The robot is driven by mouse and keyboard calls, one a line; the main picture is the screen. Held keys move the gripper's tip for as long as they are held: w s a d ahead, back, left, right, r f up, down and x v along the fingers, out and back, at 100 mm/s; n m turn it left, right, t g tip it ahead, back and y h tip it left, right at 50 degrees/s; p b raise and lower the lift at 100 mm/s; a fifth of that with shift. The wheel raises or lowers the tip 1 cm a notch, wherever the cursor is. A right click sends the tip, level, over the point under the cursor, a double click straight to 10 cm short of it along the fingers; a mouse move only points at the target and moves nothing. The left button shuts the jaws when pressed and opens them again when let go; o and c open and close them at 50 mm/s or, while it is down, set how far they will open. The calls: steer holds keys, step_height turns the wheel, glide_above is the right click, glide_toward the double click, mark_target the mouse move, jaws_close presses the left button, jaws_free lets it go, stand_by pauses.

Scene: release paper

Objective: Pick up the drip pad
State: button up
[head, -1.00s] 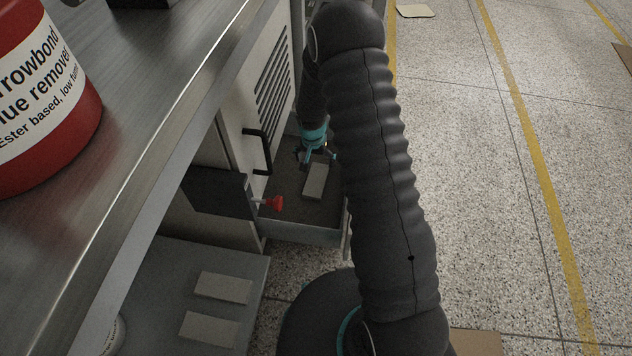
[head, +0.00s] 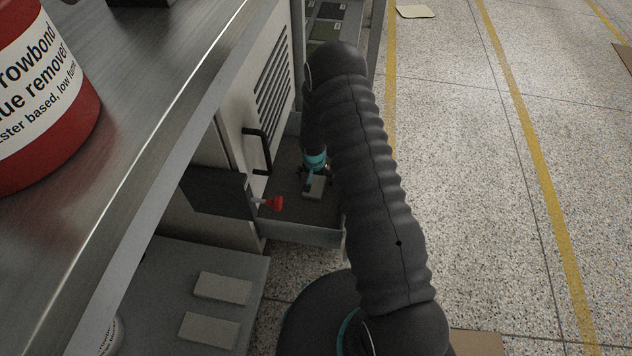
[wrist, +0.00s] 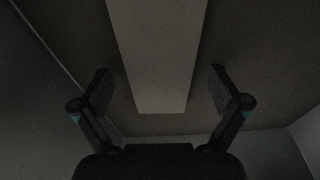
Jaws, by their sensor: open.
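A pale, flat rectangular block (head: 314,188), which seems to be the drip pad, lies in a dark open drawer (head: 300,234) beside the cabinet. My gripper (head: 314,182) is right over it in the head view and covers part of it. In the wrist view the block (wrist: 158,50) runs lengthwise between my two open fingers (wrist: 160,75). There is a gap on each side, and its near end shows just past the fingertips. The fingers do not visibly touch it. The height between fingers and block is hard to tell.
The cabinet's black handle (head: 258,151) and a red knob (head: 273,204) are close left of my gripper. A steel bench (head: 130,140) with a red glue remover container (head: 40,110) stands at left. Two similar pale blocks (head: 222,288) lie on a lower shelf. Open floor is at right.

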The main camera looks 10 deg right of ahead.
steer(key=c, duration=1)
steer(key=shift+c, duration=0.2)
